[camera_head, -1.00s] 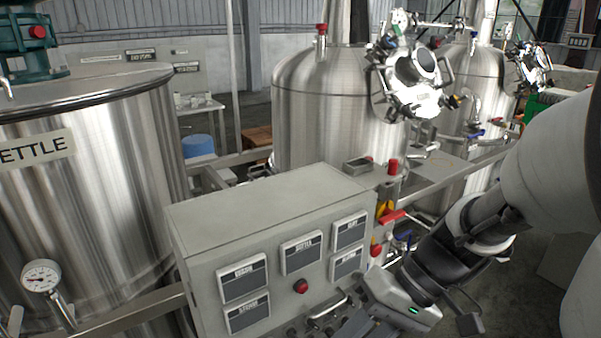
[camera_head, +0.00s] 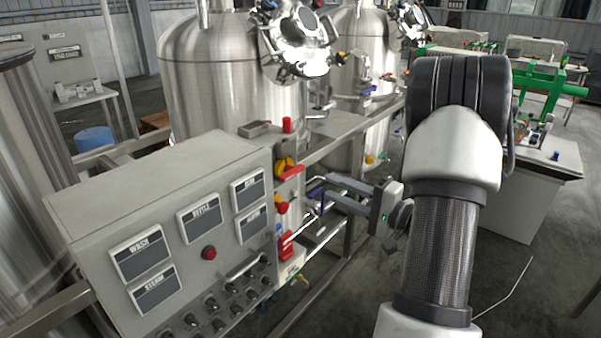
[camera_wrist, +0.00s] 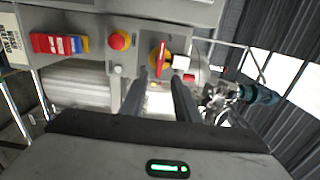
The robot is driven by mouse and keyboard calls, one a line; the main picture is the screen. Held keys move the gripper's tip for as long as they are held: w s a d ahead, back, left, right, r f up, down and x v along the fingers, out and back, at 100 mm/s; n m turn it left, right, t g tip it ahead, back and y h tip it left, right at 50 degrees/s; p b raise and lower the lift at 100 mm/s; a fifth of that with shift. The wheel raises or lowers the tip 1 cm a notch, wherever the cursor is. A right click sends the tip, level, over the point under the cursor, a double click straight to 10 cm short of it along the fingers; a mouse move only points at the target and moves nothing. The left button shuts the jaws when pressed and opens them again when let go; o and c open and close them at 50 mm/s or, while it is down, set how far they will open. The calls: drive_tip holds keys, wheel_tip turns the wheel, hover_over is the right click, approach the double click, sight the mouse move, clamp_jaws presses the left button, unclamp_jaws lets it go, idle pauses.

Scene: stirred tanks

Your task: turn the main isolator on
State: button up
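The main isolator, a yellow rotary switch with a red handle (camera_head: 284,166), is on the narrow side face of the grey control cabinet. In the wrist view the red handle (camera_wrist: 162,53) stands roughly upright in the picture, over its yellow plate. My gripper (camera_head: 328,188) is open and empty, to the right of the cabinet's side face, with its fingers pointing at it. In the wrist view the two fingers (camera_wrist: 163,80) reach up toward the isolator with a gap between them. The handle appears beyond the fingertips, and I see no contact.
A red mushroom button (camera_wrist: 119,40) on yellow sits beside the isolator, with red, blue and yellow parts (camera_wrist: 60,44) further left. The cabinet front (camera_head: 100,245) carries labelled panels and several small switches. Pipes run below my gripper. Steel tanks (camera_head: 230,80) stand behind.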

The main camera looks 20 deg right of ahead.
sight(297, 173)
drive_tip(key=p+x, duration=0.1)
drive_tip(key=x, duration=1)
drive_tip(key=shift+w+a+p, duration=0.1)
drive_tip(key=shift+a+p, duration=0.05)
drive_tip(key=shift+p, duration=0.2)
clamp_jaws()
